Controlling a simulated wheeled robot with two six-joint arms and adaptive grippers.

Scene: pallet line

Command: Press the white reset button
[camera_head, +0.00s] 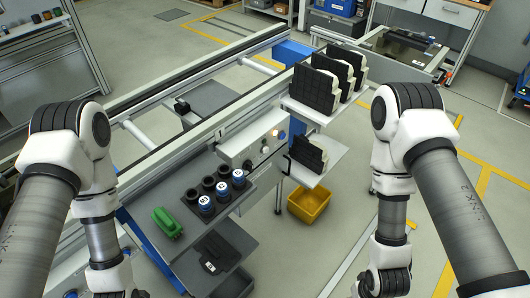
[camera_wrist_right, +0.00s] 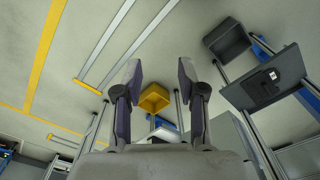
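A grey control box (camera_head: 250,140) sits on the side of the conveyor line. In the head view my right arm hangs at the lower right, well away from the box. My left arm hangs at the lower left; only dark parts of its gripper (camera_head: 118,293) show at the bottom edge.
Below the box, a grey shelf (camera_head: 222,262) bears a dark device. A rack holds blue-and-white and black cylinders (camera_head: 222,190), beside a green object (camera_head: 167,222). Black blocks (camera_head: 318,88) stand on shelves at the right. A yellow bin (camera_head: 309,205) is on the floor.

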